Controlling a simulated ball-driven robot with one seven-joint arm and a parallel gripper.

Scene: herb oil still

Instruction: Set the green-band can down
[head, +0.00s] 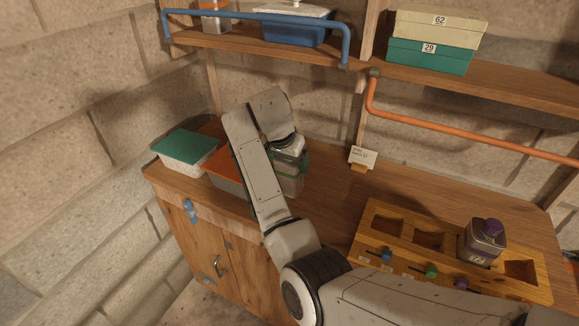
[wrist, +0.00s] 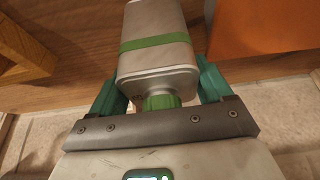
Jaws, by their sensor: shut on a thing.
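The green-band can (wrist: 153,45) is a pale metal can with a green band and a green cap; in the wrist view it lies between the two teal fingers. My gripper (wrist: 158,88) is shut on it near the cap end. In the head view the can (head: 289,182) hangs below my gripper (head: 291,160) over the left part of the wooden counter (head: 325,205). My arm hides part of it there. I cannot tell whether its base touches the counter.
A wooden rack (head: 393,262) with square pockets stands at the right; a purple-capped can (head: 484,241) sits in one pocket. An orange-topped box (head: 226,168) and a teal-lidded box (head: 186,146) stand left of the held can. A small card (head: 362,157) stands at the back. Shelves hang above.

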